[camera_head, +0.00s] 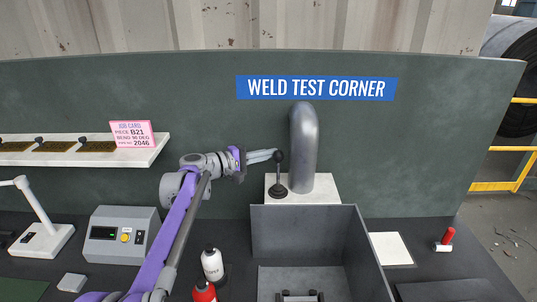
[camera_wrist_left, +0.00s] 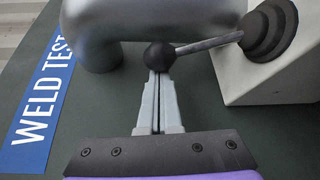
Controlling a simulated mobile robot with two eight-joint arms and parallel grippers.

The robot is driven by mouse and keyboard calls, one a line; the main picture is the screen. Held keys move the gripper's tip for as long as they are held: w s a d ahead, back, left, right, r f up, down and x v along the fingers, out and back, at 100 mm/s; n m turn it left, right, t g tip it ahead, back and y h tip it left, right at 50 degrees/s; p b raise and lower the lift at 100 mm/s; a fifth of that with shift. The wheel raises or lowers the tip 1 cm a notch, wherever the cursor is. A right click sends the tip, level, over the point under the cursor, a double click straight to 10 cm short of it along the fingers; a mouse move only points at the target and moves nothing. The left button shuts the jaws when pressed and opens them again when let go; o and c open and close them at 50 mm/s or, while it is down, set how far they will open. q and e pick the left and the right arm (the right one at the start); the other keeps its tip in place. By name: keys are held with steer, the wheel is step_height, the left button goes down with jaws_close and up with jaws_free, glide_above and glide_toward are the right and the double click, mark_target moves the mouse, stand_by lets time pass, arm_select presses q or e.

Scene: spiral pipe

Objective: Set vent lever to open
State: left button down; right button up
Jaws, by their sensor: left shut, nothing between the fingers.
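The vent lever (camera_head: 278,172) has a black ball knob, a thin rod and a black ribbed boot. It stands about upright on a white block (camera_head: 328,186) beside the grey bent pipe (camera_head: 303,150). My left gripper (camera_head: 273,155) is shut with nothing between its fingers, its tips at the left side of the knob. In the left wrist view the shut fingers (camera_wrist_left: 159,76) point at the knob (camera_wrist_left: 159,56) and look to be touching it or very close. The rod runs right to the boot (camera_wrist_left: 268,30). My right gripper is not in view.
A deep grey bin (camera_head: 302,238) stands in front of the block. A grey control box (camera_head: 122,235), a white bottle (camera_head: 212,264) and a red bottle (camera_head: 204,291) are at left. A dark green panel (camera_head: 420,140) with a blue sign (camera_head: 316,88) rises behind.

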arm_select(q)
steer(key=shift+s, duration=0.15)
steer(key=s+r+m+t+h+p, duration=0.1)
steer(key=s+m+h, duration=0.3)
steer(key=s+m, duration=0.3)
steer(key=shift+s+m+p, duration=0.3)
steer(key=shift+s+m, duration=0.1)
steer(key=shift+s, duration=0.2)
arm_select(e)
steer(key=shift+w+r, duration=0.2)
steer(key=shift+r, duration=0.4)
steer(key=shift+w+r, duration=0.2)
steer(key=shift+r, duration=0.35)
